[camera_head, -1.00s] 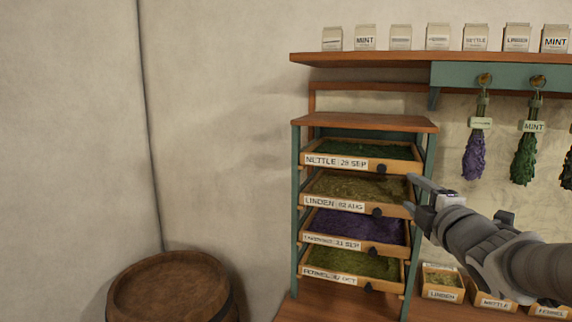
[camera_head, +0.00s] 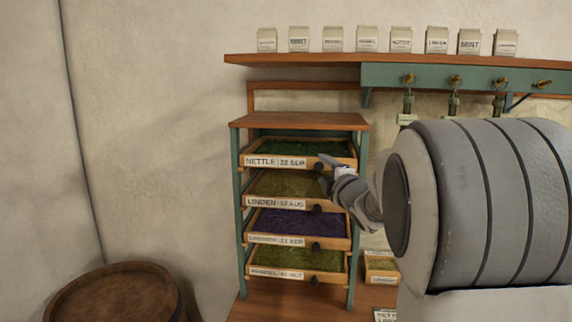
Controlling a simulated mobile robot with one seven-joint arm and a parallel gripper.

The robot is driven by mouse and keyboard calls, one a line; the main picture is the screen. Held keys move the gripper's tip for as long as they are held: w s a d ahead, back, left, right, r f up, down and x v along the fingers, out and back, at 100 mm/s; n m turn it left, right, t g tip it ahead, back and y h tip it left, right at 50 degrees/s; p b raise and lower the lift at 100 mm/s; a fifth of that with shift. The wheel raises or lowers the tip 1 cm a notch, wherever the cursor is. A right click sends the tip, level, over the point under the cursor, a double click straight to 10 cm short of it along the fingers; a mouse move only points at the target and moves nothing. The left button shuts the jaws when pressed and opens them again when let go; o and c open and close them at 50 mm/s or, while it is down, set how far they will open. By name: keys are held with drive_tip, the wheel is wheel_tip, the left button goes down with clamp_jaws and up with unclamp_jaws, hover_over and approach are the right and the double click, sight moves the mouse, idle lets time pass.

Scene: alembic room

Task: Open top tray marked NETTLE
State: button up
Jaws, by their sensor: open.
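The top tray marked NETTLE (camera_head: 297,150) holds dark green herb and sits in the top slot of a green-posted wooden rack (camera_head: 300,122). Its label (camera_head: 275,162) reads NETTLE, with a date beside it. A dark round knob (camera_head: 320,167) is at the right of its front. My gripper (camera_head: 323,172) is at that knob, its fingers pointing left. The fingers are open, one near the top of the knob and one lower. I cannot tell whether they touch it. My arm hides the right side of the scene.
Below are trays marked LINDEN (camera_head: 285,185), one with purple herb (camera_head: 295,224) and one with green herb (camera_head: 295,258). A barrel (camera_head: 115,293) stands at lower left. A shelf (camera_head: 350,60) with several labelled packets runs above. A small box (camera_head: 381,268) is right of the rack.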

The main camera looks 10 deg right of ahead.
sight(320, 167)
drive_tip(key=shift+w+p, duration=0.3)
drive_tip(key=shift+w, duration=1.7)
clamp_jaws()
